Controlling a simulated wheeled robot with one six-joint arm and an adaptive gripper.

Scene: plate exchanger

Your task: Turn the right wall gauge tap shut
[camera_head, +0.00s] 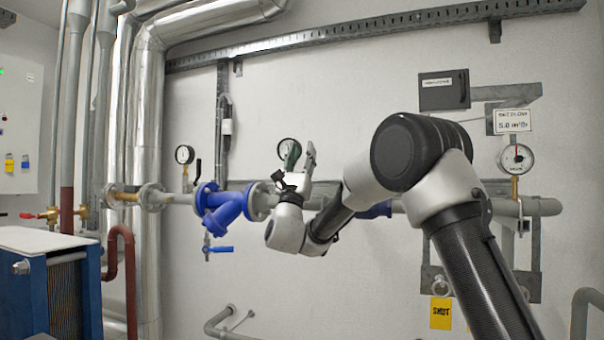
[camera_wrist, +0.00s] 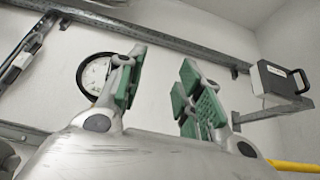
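The right wall gauge (camera_head: 515,158) is a round white dial with a red pointer, on a brass stem (camera_head: 515,188) above the grey pipe at the right. A small pale part hangs by the pipe below it; I cannot tell whether it is the tap's lever. My gripper (camera_head: 297,160) is raised well left of this gauge, overlapping the middle wall gauge (camera_head: 285,146). The area below that middle gauge is hidden by my gripper. In the wrist view, my gripper (camera_wrist: 162,82) is open and empty, green pads apart, with a round gauge (camera_wrist: 91,76) partly behind the left finger.
A left gauge (camera_head: 184,154) has a black lever beside it. A blue strainer (camera_head: 222,205) and a blue-handled valve (camera_head: 220,249) sit on the pipe. A yellow "SHUT" tag (camera_head: 440,313) hangs lower right.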

